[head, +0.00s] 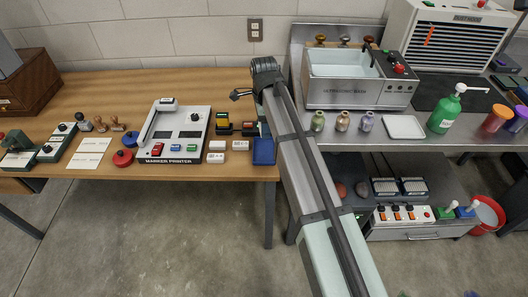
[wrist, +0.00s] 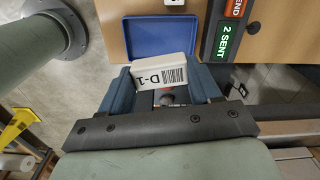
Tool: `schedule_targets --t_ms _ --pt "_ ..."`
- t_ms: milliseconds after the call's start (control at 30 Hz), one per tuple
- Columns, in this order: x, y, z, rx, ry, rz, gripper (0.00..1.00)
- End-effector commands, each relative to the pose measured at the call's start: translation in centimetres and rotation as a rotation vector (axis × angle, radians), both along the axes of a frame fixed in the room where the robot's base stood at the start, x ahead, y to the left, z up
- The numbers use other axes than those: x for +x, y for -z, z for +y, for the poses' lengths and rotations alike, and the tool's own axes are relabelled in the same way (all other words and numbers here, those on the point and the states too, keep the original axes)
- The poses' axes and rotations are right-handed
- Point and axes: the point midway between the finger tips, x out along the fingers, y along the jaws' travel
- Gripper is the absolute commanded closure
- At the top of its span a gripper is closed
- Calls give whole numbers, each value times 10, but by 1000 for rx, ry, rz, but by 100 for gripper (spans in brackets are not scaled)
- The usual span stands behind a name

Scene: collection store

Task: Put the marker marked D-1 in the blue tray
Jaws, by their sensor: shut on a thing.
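My gripper (wrist: 161,80) is shut on a white block-shaped marker (wrist: 160,72) with a barcode and "D-1" on its face, held between two blue fingers. The blue tray (wrist: 134,34) lies just beyond it in the wrist view, and the marker overlaps the tray's near edge there. I cannot tell how high the marker is above the tray. In the head view the blue tray (head: 264,152) is at the table's right front corner, looking empty. The held marker is hidden there behind my arm.
Other white markers (head: 216,146) lie left of the tray, beside the marker printer (head: 175,135). A dark panel reading "SEND" and "2 SENT" (wrist: 228,30) is right of the tray. The steel bench with a water bath (head: 343,92) stands to the right.

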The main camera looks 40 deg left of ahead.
Motion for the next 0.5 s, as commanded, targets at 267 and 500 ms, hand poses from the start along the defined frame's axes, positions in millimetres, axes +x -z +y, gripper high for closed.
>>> schedule_targets --t_ms 267,500 --pt "0 1 0 0 157 0 67" --pt "-1 25 -1 -2 172 1 67"
